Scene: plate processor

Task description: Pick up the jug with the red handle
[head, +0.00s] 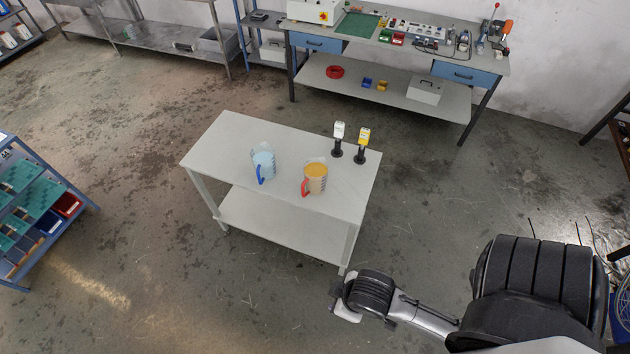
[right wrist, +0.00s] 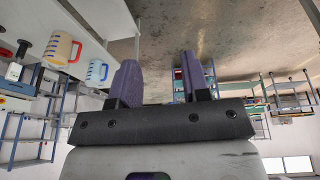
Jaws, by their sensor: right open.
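The jug with the red handle (head: 316,178) stands upright on a grey table, with orange-yellow contents and its handle toward the front left. A jug with a blue handle (head: 263,163) and pale blue contents stands to its left. In the right wrist view the red-handled jug (right wrist: 60,48) and the blue-handled jug (right wrist: 97,72) show upside down at the left. My right gripper (head: 346,311) is in front of the table, apart from both jugs. In its wrist view the two fingers (right wrist: 158,60) are spread with nothing between them. My left gripper is not in view.
The small two-level table (head: 225,150) has bare top around the jugs. A white-topped device (head: 339,132) and a yellow-topped device (head: 363,138) stand on black stands behind the red-handled jug. A workbench (head: 400,45) is at the back, a blue rack (head: 60,235) at left. Floor around the table is clear.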

